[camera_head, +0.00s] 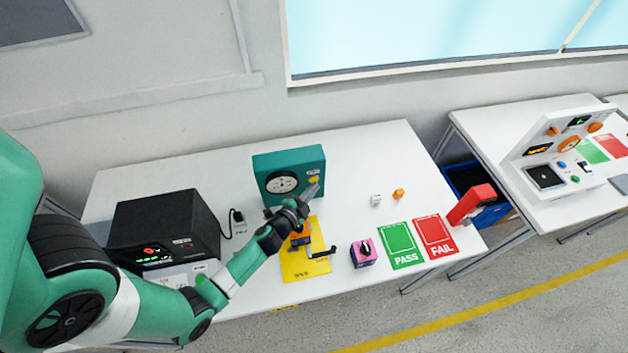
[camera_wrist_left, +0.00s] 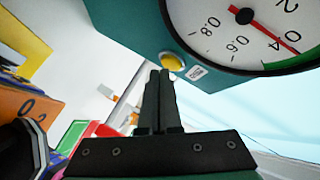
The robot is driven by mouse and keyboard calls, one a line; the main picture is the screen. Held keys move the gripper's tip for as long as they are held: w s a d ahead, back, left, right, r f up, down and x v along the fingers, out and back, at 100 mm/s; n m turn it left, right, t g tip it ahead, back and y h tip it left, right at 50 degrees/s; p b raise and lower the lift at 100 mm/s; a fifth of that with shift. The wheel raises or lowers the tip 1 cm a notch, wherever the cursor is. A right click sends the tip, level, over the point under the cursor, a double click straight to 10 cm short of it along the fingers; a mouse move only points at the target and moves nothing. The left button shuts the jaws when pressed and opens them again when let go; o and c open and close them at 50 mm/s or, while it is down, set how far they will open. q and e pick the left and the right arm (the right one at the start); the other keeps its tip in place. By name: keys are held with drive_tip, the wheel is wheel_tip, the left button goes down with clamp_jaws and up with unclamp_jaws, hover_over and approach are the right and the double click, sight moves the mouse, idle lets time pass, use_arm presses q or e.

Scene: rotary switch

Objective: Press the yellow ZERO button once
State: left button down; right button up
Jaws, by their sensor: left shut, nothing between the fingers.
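The yellow ZERO button (camera_wrist_left: 172,61) sits on the front of the teal gauge box (camera_head: 290,160), beside the round white dial (camera_wrist_left: 245,35). In the head view the button (camera_head: 313,180) is a small yellow spot at the box's right side. My left gripper (camera_wrist_left: 160,73) is shut and empty, its fingertips pointing at the button just below it in the wrist view. In the head view the fingertips (camera_head: 313,190) overlap the button area. I cannot tell whether they touch it. The dial's red needle points near 0.4. My right gripper is not in view.
An orange block (camera_head: 300,236) stands on a yellow mat (camera_head: 297,266) under my left forearm. A black display unit (camera_head: 165,228) is at left.

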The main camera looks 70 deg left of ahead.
use_arm(q)
drive_tip(key=shift+a, duration=0.35)
idle(0.3)
idle(0.4)
drive_tip(key=shift+d+b, duration=0.3)
drive_tip(key=shift+d, duration=0.5)
drive_tip(key=d+b, duration=0.2)
drive_tip(key=d, duration=0.1)
drive_tip(key=d+b, duration=0.1)
drive_tip(key=d, duration=0.1)
drive_tip(key=shift+s, duration=0.35)
idle(0.4)
